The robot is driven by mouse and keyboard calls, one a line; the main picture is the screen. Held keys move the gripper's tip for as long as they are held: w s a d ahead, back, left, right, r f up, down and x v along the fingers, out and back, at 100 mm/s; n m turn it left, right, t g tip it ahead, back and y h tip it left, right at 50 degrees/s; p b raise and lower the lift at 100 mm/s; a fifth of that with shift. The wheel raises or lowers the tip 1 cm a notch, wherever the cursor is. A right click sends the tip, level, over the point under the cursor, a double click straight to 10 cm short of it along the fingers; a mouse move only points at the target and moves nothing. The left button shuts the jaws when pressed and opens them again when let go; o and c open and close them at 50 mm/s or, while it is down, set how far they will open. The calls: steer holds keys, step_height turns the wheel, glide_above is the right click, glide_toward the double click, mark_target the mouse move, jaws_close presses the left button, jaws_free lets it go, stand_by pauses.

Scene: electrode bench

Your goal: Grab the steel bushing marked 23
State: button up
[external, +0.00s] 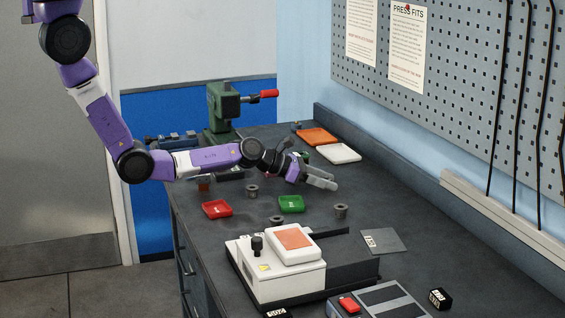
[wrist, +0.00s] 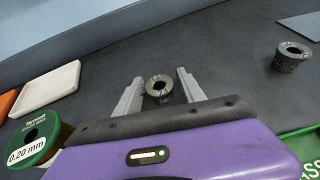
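In the wrist view, a steel bushing (wrist: 159,88) with a dark bore stands upright on the bench between the fingers of my gripper (wrist: 160,78). Its rim has small engraved marks that I cannot read surely. The fingers are spread, with a gap on each side of the bushing. A second flanged bushing (wrist: 291,57) stands to the right, its marks also unclear; it also shows in the external view (external: 340,211). In the external view my gripper (external: 324,180) is low over the bench, and the bushing between its fingers is hidden.
A white tray (wrist: 46,88) and a green 0.20 mm spool (wrist: 36,140) lie left of my gripper. A green tray (external: 291,204), a red tray (external: 217,209) and two more bushings (external: 252,192) (external: 277,220) are nearby. A white machine (external: 275,275) stands in front.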

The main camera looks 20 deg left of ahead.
jaws_close()
